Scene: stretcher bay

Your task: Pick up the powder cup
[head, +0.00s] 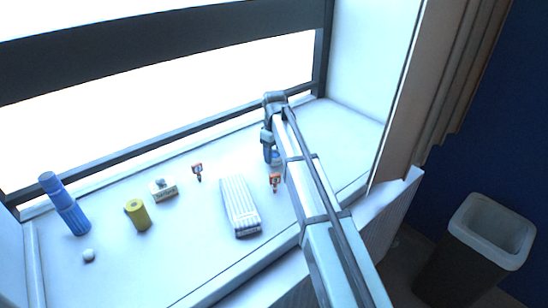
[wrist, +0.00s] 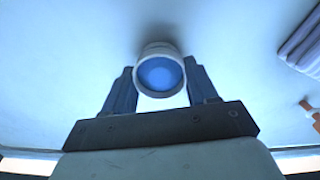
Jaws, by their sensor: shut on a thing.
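The powder cup (wrist: 160,77) is a small white round cup with blue inside. In the wrist view it sits between the two fingers of my gripper (wrist: 160,80), which is shut on it. In the head view my gripper (head: 272,156) is low over the right part of the white window sill, and only a little of the cup (head: 276,158) shows beside it. I cannot tell whether the cup touches the sill.
On the sill (head: 190,255) stand a blue bottle (head: 65,205), white ball (head: 89,255), yellow cylinder (head: 137,215), small labelled box (head: 163,190), orange-and-white item (head: 197,172), another (head: 275,181) near my arm, and striped cloth (head: 240,205). A bin (head: 490,235) stands right.

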